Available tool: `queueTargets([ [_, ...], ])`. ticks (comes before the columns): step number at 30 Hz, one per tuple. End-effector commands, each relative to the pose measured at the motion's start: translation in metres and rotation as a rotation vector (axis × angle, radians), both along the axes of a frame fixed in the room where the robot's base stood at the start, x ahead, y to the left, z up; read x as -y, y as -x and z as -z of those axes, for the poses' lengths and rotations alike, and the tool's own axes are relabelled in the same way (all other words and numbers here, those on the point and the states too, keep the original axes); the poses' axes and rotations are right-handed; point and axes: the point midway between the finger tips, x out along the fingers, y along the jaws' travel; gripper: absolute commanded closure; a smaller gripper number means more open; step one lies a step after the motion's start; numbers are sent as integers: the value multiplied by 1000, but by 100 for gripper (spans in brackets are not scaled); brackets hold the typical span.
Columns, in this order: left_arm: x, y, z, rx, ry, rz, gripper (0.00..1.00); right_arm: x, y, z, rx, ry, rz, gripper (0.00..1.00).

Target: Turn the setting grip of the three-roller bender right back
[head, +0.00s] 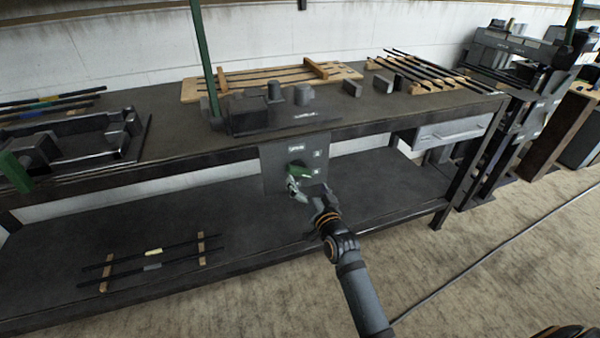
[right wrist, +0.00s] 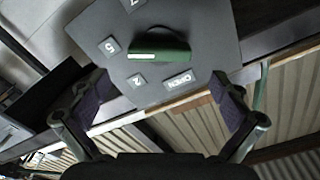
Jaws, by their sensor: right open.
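The green setting grip (head: 299,171) sits on a dark grey panel (head: 272,170) hung from the front edge of the bench, below the three-roller bender (head: 270,112). In the right wrist view the grip (right wrist: 160,45) is a green bar with a white mark at its left end, on the panel (right wrist: 215,40) with labels 2, 5, 7 and OPEN around it. My right gripper (head: 297,187) is just in front of the grip. In the right wrist view its two fingers (right wrist: 163,105) are wide apart, with nothing between them touching. My left gripper is not in view.
The bench top (head: 165,95) carries wooden racks with dark rods (head: 425,70). A lower shelf (head: 230,225) holds more rods on wooden strips. A grey drawer (head: 450,132) hangs right of the panel. A cable lies on the open floor (head: 510,270) at the right.

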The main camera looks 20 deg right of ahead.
Motion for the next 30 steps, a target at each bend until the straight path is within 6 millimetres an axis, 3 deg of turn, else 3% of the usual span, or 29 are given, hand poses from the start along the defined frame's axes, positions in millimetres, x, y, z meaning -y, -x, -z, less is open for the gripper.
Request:
queueTargets([
  [3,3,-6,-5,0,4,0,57,-1,-27,1,2,2,0,0],
  [9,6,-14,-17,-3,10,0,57,-2,-56,1,0,2,0,0],
  [20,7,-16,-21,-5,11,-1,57,-2,-64,1,-1,2,0,0],
  [30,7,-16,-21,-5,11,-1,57,-2,-63,1,-1,2,0,45],
])
